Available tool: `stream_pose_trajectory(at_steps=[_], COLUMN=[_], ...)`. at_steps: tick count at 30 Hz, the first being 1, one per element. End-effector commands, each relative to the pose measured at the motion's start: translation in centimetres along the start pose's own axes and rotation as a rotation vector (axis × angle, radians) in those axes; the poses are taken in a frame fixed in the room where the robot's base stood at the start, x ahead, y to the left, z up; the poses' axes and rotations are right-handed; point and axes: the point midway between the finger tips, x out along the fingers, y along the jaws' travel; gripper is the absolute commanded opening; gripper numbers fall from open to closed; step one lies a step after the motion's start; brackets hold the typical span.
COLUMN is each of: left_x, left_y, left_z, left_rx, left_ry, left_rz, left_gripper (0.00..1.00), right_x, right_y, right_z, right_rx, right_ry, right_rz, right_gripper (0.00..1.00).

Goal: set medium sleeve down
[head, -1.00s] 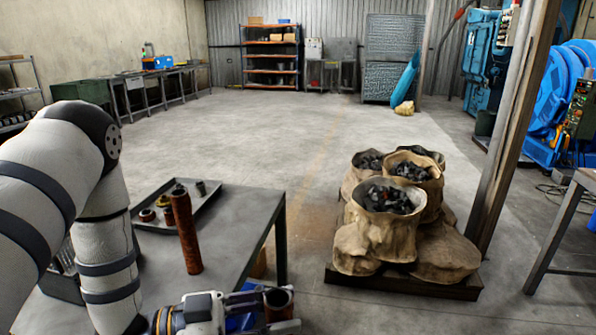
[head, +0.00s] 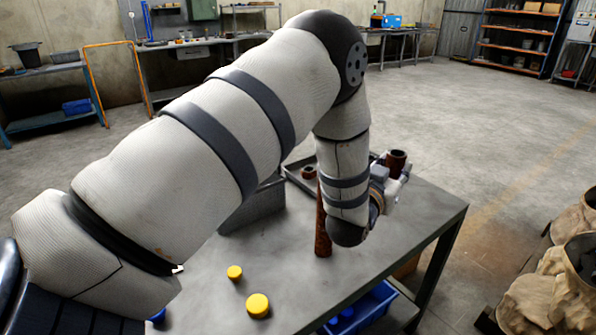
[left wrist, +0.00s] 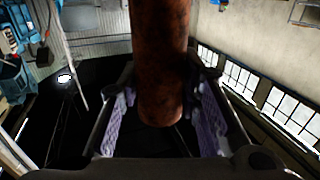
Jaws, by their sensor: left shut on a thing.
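My left gripper (head: 392,184) is shut on a rusty brown sleeve (head: 397,161), which stands upright in its fingers near the right end of the tray. In the left wrist view the sleeve (left wrist: 160,65) fills the gap between the two purple finger pads of the gripper (left wrist: 160,115). Whether the sleeve's lower end touches anything is hidden. A taller, thinner rusty tube (head: 322,232) stands upright on the grey table (head: 420,225), partly behind my left forearm. My right gripper is not in view.
The metal tray (head: 300,180) behind my wrist holds a small rusty ring (head: 309,172). Two yellow caps (head: 258,305) (head: 235,272) lie on the near table top. A blue bin (head: 370,305) is below the table. Sacks (head: 540,300) stand at the right. The table's right part is clear.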

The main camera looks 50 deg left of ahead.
Motion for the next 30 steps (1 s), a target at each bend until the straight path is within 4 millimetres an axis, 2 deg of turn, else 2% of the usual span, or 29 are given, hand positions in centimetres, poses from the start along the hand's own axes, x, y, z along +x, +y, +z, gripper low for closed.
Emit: stream_pose_trajectory(at_steps=[6,8,12,19,23,25,30], left_x=[0.5,0.5,0.4,0.4,0.4,0.4,0.4], left_y=[-0.7,-0.7,-0.7,-0.7,-0.7,-0.7,-0.7], left_z=[-0.4,0.7,4.3,7.0,9.3,9.8,9.5], left_rx=[0.0,0.001,0.003,0.002,0.002,0.001,0.0], left_ry=[0.005,0.001,-0.004,0.001,0.0,0.003,0.005], left_rz=[-0.065,-0.065,-0.064,-0.063,-0.063,-0.063,-0.063], left_gripper=[0.0,0.0,0.0,0.0,0.0,0.0,0.0], right_x=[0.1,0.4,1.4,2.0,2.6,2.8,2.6], right_y=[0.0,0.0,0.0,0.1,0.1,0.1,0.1], right_z=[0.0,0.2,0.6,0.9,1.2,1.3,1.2], right_rx=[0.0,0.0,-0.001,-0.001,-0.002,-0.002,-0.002], right_ry=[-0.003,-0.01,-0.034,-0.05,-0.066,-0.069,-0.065], right_rz=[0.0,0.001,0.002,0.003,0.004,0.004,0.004], right_gripper=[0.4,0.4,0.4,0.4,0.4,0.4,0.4])
